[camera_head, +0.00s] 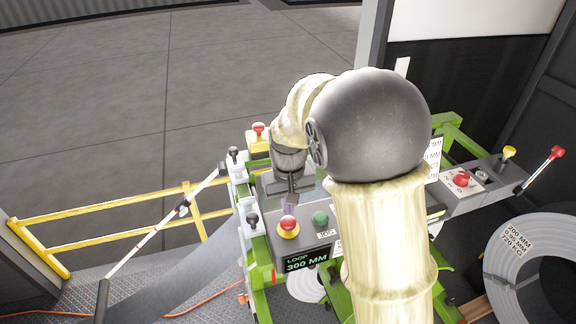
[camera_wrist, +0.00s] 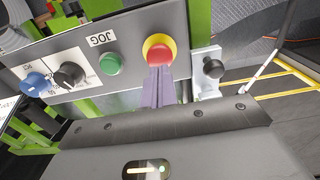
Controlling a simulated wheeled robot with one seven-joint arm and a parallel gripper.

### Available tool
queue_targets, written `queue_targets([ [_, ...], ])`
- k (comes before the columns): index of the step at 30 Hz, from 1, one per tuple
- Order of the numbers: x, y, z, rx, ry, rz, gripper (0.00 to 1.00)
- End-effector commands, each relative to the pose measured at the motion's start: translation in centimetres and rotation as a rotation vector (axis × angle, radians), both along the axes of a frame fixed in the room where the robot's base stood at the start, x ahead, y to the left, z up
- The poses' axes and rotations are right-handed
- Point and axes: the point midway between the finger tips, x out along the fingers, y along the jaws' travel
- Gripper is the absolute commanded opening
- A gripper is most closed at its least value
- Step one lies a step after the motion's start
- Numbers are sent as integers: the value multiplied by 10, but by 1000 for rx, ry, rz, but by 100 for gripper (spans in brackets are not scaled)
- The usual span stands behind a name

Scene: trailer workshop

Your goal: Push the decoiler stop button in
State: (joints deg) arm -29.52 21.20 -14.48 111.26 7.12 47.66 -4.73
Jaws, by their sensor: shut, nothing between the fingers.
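A red mushroom button with a yellow collar (camera_head: 288,225) sits on the grey control panel, left of a green button. It also shows in the wrist view (camera_wrist: 158,48). My gripper (camera_head: 289,203) is shut and empty. In the wrist view its purple fingertips (camera_wrist: 158,70) lie right at the button's lower edge; I cannot tell whether they touch it. Another red button (camera_head: 462,180) is on a white plate on the right-hand panel, near the coil, and a third (camera_head: 258,129) is on a yellow box behind. No readable label tells which is the decoiler stop.
A green button (camera_wrist: 111,64) marked JOG, a black knob (camera_wrist: 70,74) and a blue knob (camera_wrist: 35,85) share the panel. A black knob on a white bracket (camera_wrist: 212,68) stands close beside. Yellow railings (camera_head: 110,207) are at left, a steel coil (camera_head: 500,262) at right.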

Motion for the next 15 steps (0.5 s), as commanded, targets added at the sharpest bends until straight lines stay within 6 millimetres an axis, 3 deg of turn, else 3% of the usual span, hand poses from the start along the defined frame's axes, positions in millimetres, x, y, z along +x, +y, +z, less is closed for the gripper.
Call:
queue_targets([
  [15, 2, 0, 89, 2, -8, -1, 0],
])
